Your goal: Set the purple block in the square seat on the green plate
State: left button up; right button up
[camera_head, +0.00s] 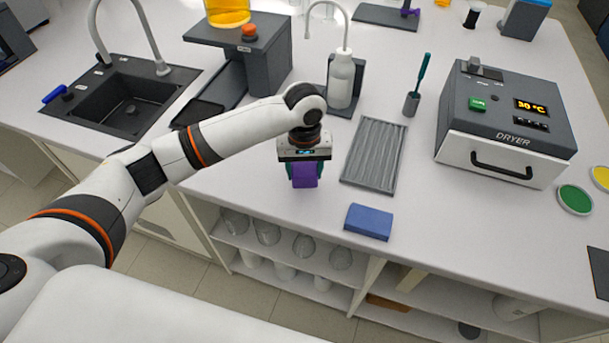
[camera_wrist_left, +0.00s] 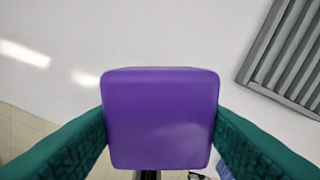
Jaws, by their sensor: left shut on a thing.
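The purple block (camera_head: 304,178) is between the teal fingers of my left gripper (camera_head: 304,170), near the front edge of the bench. My left gripper is shut on it. In the left wrist view the block (camera_wrist_left: 160,118) fills the middle, with a teal finger on each side. A round green plate (camera_head: 575,199) lies at the far right of the bench, well away from the block. No square seat can be made out on it at this size. My right gripper is not in view.
A grey ribbed tray (camera_head: 374,153) lies right of my gripper, and a blue sponge-like block (camera_head: 369,222) lies nearer the front edge. The dryer (camera_head: 507,122) stands between them and the green plate. A yellow disc (camera_head: 601,178) is beside the plate. Bench in front of the dryer is clear.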

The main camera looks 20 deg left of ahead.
aim_at(304, 178)
pick_arm(q)
jog(key=shift+f, duration=1.75)
jog(key=o, duration=1.1)
jog(key=shift+f, duration=0.1)
